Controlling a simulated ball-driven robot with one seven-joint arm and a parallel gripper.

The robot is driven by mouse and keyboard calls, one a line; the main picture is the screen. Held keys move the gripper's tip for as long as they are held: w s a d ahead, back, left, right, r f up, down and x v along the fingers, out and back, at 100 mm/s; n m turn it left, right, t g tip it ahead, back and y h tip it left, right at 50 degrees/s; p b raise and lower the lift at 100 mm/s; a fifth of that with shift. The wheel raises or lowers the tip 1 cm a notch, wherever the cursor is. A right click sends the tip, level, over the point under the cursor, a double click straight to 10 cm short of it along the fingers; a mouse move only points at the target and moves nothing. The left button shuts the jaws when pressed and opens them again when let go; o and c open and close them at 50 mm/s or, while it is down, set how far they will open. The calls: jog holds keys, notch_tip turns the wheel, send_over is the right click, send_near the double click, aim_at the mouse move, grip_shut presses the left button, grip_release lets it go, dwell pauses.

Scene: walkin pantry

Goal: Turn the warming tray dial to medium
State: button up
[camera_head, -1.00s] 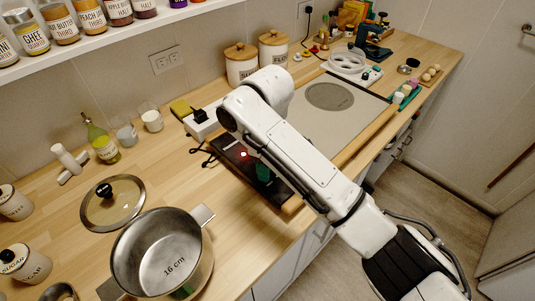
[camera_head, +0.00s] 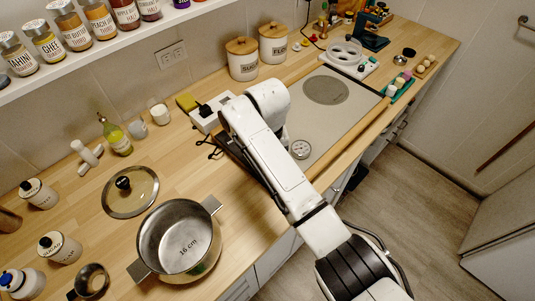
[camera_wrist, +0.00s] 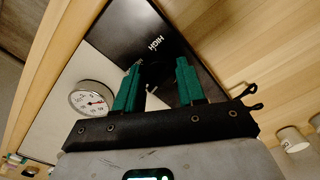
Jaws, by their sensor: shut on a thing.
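The warming tray shows a pale plate (camera_head: 340,118) with a grey circle and a black strip along its left end. In the wrist view the black control panel (camera_wrist: 122,28) carries a white "HIGH" label just beyond my fingertips. My gripper (camera_wrist: 158,70) has its two green fingers over this panel, shut on the dark dial (camera_wrist: 158,74) between them. The dial blends into the black panel, so its pointer setting cannot be read. In the head view my arm covers the dial and my fingers.
A round gauge (camera_head: 301,149) sits on the plate beside my arm. A white power strip (camera_head: 211,112) with a black plug lies behind the panel. An open pot (camera_head: 212,258) and glass lid (camera_head: 143,203) are on the left counter. Two canisters (camera_head: 242,66) stand behind.

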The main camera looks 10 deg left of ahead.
jog(key=m, duration=0.6)
jog(key=shift+m, duration=0.3)
jog(key=m, duration=0.5)
jog(key=shift+w+m, duration=0.1)
jog(key=shift+m, duration=0.3)
jog(key=shift+r, duration=0.1)
jog(key=o, duration=1.1)
jog(key=shift+c, duration=0.2)
notch_tip(320, 180, up, 9)
jog(key=shift+a+f+b, duration=0.1)
jog(key=shift+b, duration=0.2)
jog(key=shift+r+p, duration=0.35)
jog(key=shift+r, duration=0.5)
